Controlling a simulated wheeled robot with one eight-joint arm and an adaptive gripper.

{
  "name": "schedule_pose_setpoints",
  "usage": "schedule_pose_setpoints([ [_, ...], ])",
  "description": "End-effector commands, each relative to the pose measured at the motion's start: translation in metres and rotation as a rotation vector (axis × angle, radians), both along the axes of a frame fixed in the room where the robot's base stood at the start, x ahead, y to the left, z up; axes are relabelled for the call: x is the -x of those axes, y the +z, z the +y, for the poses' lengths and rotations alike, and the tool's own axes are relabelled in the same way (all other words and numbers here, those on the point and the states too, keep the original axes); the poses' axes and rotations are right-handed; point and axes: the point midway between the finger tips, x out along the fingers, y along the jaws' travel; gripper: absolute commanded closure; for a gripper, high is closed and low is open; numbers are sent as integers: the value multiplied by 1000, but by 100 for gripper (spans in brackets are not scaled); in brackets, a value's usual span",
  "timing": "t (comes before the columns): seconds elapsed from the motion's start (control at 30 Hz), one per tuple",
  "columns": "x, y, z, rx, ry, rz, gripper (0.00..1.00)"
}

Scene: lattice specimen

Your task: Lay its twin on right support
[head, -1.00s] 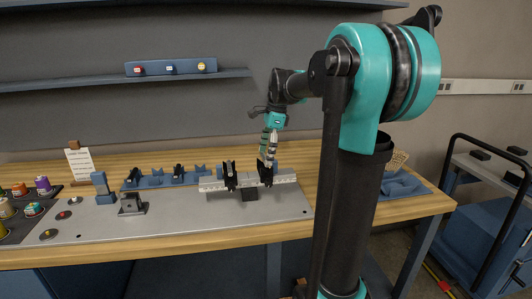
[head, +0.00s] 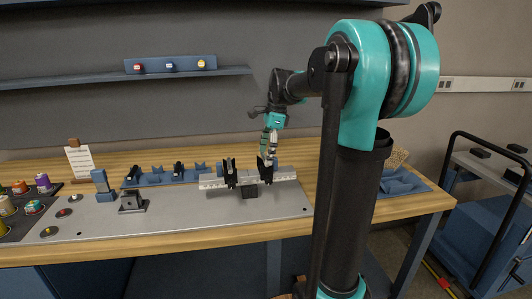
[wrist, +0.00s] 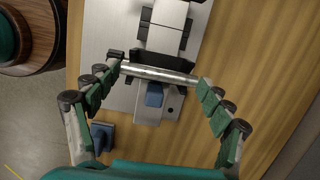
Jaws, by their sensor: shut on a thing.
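My gripper (head: 267,158) is low over the right end of a pale rail (head: 284,176) on the bench. A black right support (head: 265,175) stands on the rail just under the fingertips; a matching black left support (head: 229,174) stands to its left. In the wrist view, a silver rod (wrist: 158,74) spans between my fingertips, held at its ends. It lies across the picture close to a black support (wrist: 160,59). I cannot tell whether it touches the support. The rod is too small to make out in the head view.
Blue holders (head: 160,179) with dark pieces stand behind the grey plate (head: 180,219). A blue block (head: 101,183) and a dark bracket (head: 131,203) stand on its left. Coloured spools (head: 43,184) are at far left. A blue tray (head: 403,186) lies right of my arm.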

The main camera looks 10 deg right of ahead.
Motion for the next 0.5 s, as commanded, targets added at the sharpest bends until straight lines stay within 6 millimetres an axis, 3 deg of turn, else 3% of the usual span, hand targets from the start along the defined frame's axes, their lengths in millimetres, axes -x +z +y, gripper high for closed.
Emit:
schedule_pose_setpoints([
  [0.5, 0, -7, 0, 0, 0, 0, 45],
])
